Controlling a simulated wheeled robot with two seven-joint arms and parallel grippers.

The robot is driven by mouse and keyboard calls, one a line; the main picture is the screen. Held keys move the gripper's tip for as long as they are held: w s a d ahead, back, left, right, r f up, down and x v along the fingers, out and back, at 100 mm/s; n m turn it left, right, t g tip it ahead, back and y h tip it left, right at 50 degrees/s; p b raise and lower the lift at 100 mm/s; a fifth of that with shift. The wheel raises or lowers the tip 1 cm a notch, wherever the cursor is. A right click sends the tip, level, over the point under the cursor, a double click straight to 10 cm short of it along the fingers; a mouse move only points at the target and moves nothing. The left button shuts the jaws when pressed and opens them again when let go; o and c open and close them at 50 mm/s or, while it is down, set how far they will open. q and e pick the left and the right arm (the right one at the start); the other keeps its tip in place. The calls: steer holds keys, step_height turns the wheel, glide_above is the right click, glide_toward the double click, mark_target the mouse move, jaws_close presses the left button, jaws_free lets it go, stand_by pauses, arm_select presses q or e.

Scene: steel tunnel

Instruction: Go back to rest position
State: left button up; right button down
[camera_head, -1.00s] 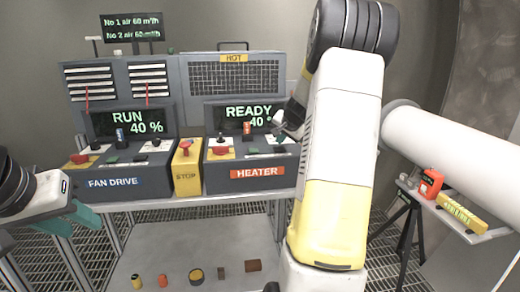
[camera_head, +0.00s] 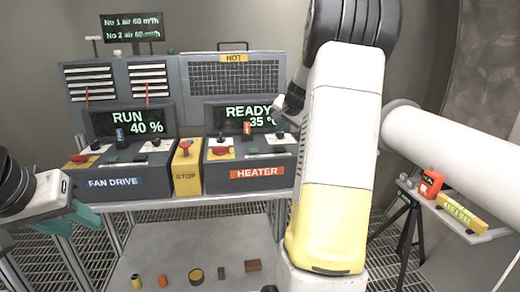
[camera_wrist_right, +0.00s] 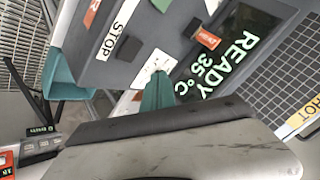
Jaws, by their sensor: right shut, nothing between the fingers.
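My right arm (camera_head: 340,150), white and yellow, stands in front of the right side of the heater panel. Its gripper is partly hidden behind the arm in the head view. In the right wrist view, its teal fingertips (camera_wrist_right: 158,92) are together with nothing between them, in front of the heater panel. My left gripper (camera_head: 70,215), with teal fingers, is at the left edge, low in front of the fan drive panel and apart from it. Its fingers appear from the side, and their opening is unclear.
The fan drive panel (camera_head: 115,183) reads RUN 40 %. The heater panel (camera_head: 225,184) reads READY 35 °C. A yellow STOP box (camera_head: 186,178) stands between them. Small parts lie on the lower shelf (camera_head: 190,245). A white pipe (camera_head: 450,145) and a side stand (camera_head: 485,236) are at right.

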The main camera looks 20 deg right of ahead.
stand_by(0.3)
steer(key=s+a+r+n+g+y, duration=0.1)
steer(key=s+a+r+n+y, duration=0.15)
steer(key=s+a, duration=0.6)
steer(key=s+a+r+n+y, duration=0.1)
steer(key=s+a+r+n, duration=0.2)
steer(key=s+a, duration=0.55)
steer(key=s+a+f+n+g, duration=0.1)
steer(key=s+a+f+n, duration=0.1)
steer(key=s+a, duration=0.3)
steer(key=s+a+f+n+g, duration=0.1)
steer(key=s+a+f+n, duration=0.2)
steer(key=s, duration=0.9)
steer(key=shift+s+a+n, duration=0.25)
steer(key=shift+a+n, duration=0.1)
steer(key=shift+a, duration=0.9)
steer(key=shift+r, duration=0.1)
